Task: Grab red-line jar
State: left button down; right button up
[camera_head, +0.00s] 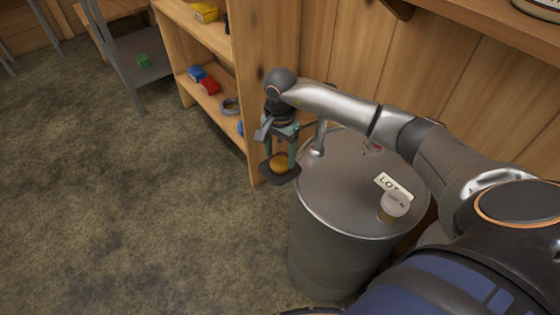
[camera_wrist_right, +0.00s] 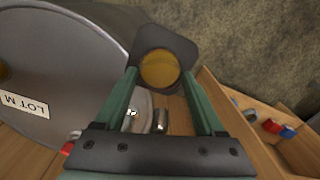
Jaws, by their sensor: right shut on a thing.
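My right gripper (camera_head: 281,158) hangs just left of the drum's rim, fingers pointing down. It is shut on an amber round thing (camera_head: 279,164) with a dark flat piece around it. In the right wrist view the amber thing (camera_wrist_right: 160,69) sits between the two green fingertips; no red line shows on it, and I cannot tell if it is a jar. A white-lidded jar (camera_head: 394,205) stands at the drum top's front right. My left gripper is out of view.
The grey metal drum (camera_head: 335,190) bears a "LOT" card (camera_head: 393,185) and an upright metal pipe (camera_head: 319,140). A wooden shelf (camera_head: 215,105) with red and blue items stands left of it, close to my gripper. The floor (camera_head: 140,220) at left is clear.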

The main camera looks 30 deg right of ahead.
grip_shut()
dwell(0.3)
jog(key=shift+r, duration=0.2)
